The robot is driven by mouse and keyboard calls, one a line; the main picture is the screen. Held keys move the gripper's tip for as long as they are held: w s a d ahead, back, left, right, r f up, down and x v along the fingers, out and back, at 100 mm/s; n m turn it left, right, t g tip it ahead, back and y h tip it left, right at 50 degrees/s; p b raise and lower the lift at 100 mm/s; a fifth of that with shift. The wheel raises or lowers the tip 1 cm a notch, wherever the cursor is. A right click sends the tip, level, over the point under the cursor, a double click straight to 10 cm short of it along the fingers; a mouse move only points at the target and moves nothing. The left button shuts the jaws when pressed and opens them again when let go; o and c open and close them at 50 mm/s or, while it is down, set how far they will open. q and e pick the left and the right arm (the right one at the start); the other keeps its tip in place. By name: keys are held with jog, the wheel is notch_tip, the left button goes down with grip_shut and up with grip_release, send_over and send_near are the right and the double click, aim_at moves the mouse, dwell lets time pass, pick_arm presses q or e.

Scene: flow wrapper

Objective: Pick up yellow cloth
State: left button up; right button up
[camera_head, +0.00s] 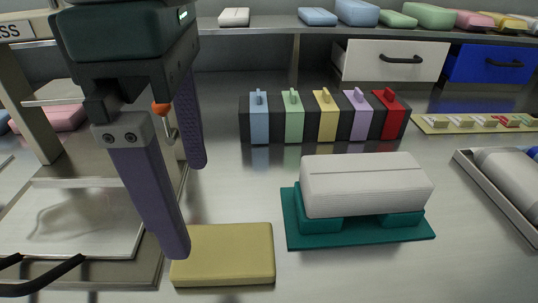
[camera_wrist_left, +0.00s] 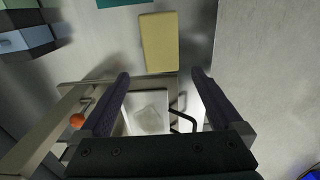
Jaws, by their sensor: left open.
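The yellow cloth (camera_head: 225,255) is a flat, rounded rectangular pad lying on the metal table, near the front in the head view. In the left wrist view the yellow cloth (camera_wrist_left: 159,42) lies just past the fingertips, lined up with the gap between them. My left gripper (camera_head: 187,208) is open and empty, its purple fingers pointing down. In the head view one fingertip overlaps the cloth's left edge; contact cannot be told. The left gripper also shows in the left wrist view (camera_wrist_left: 160,75). My right gripper is not in view.
A white wrapped block (camera_head: 365,183) sits on a teal stand (camera_head: 300,230) right of the cloth. A rack with coloured, handled blocks (camera_head: 324,117) stands behind. A metal frame with a pale tray (camera_head: 85,220) is at left. A grey tray (camera_head: 500,200) lies at right.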

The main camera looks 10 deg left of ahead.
aim_at(207, 247)
pick_arm(q)
jog(key=f, duration=0.2)
jog(key=shift+s+f, duration=0.2)
jog(key=shift+f, duration=0.1)
jog(key=f, duration=0.5)
jog(key=shift+w+d+f+b, duration=0.15)
jog(key=shift+d+f+b, duration=0.1)
jog(key=shift+b, duration=0.15)
jog(key=c, duration=1.3)
jog(key=shift+c, duration=0.2)
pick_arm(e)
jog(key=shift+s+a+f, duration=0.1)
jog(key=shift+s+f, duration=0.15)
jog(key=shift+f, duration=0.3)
pick_arm(q)
jog(key=shift+r, duration=0.15)
notch_tip(207, 247, up, 20)
jog(key=p, duration=0.4)
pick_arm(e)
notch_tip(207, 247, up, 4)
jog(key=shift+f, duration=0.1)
